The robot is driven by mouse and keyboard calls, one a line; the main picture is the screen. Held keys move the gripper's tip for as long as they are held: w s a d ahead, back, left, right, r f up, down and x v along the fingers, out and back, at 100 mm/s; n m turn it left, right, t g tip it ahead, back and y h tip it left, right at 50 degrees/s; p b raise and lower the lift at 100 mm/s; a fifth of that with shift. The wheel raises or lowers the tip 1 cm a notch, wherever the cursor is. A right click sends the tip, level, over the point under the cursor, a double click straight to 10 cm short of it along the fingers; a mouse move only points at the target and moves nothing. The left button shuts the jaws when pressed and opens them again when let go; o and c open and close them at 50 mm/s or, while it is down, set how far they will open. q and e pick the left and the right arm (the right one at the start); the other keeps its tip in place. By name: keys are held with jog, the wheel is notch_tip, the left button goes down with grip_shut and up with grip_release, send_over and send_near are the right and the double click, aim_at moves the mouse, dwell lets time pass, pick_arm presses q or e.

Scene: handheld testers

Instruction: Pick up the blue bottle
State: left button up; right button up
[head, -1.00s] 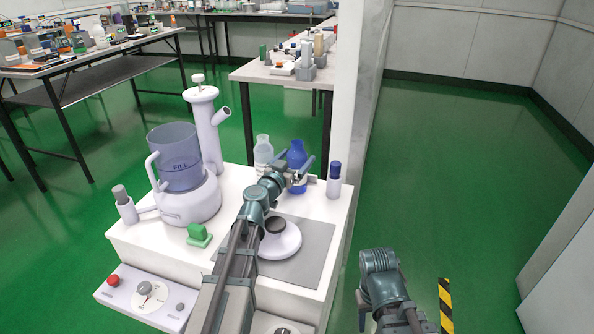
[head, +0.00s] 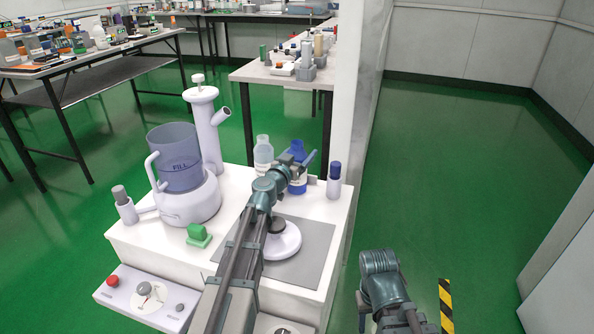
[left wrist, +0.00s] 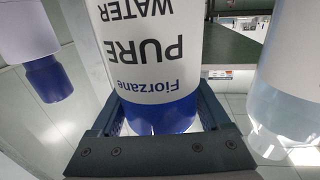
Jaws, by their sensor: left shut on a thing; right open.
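The blue bottle (head: 297,148) stands upright near the back right of the white bench top in the head view. My left gripper (head: 299,170) is shut on it around its body and partly hides it. In the left wrist view, the bottle's white label (left wrist: 145,50), reading "PURE WATER", and a blue part sit between the jaws (left wrist: 160,122). My right gripper (head: 385,300) is low at the right of the bench, open and apart from everything; its fingertips are hard to make out.
A clear bottle (head: 263,152) stands close on the left of the blue one, and a small blue-capped vial (head: 334,180) on the right. A jug marked FILL (head: 178,165), a tall white column (head: 207,135) and a white round device (head: 283,243) share the bench.

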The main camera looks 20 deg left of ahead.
pick_arm(q)
grip_shut()
